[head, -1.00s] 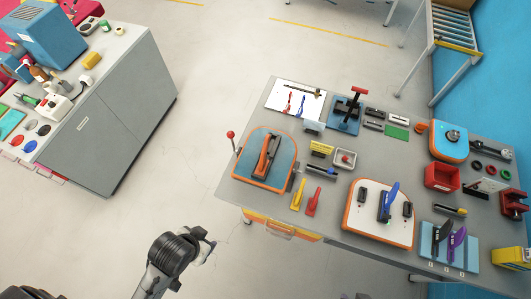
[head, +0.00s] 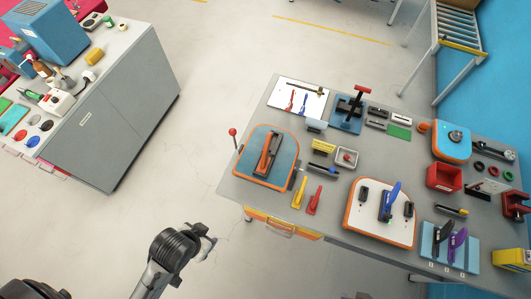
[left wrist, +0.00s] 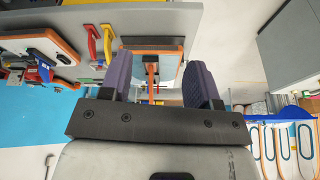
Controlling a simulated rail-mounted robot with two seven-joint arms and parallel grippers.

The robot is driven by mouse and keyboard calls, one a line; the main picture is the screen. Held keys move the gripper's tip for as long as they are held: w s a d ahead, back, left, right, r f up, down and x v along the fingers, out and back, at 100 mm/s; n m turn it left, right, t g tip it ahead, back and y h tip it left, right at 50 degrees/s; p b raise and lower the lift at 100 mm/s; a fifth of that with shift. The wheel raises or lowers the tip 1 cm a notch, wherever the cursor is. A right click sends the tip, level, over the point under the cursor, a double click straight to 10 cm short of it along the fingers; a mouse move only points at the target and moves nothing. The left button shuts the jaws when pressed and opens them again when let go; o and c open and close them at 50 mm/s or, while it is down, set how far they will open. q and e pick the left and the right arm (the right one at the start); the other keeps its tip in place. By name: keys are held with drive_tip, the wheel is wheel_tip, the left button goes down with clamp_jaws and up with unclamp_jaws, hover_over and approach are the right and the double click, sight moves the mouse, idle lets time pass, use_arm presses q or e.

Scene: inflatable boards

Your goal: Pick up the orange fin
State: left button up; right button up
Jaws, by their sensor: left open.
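The orange fin (head: 266,158) stands in a dark holder on a blue board with an orange rim (head: 287,165), at the left end of the grey workbench. My left gripper (head: 209,243) is in front of the bench, at lower left of the board and well apart from it. In the left wrist view its two purple fingers (left wrist: 159,80) are spread wide with nothing held. The orange fin (left wrist: 151,72) shows beyond them, in the gap. My right gripper is not in view.
A white board (head: 368,230) with a blue fin is further right. A red-knobbed lever (head: 233,133) stands at the bench's left edge. Open floor separates the bench from a grey cabinet (head: 125,120).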

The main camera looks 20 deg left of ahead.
use_arm(q)
drive_tip(key=shift+c, duration=0.2)
drive_tip(key=shift+c, duration=0.7)
drive_tip(key=shift+w, duration=0.1)
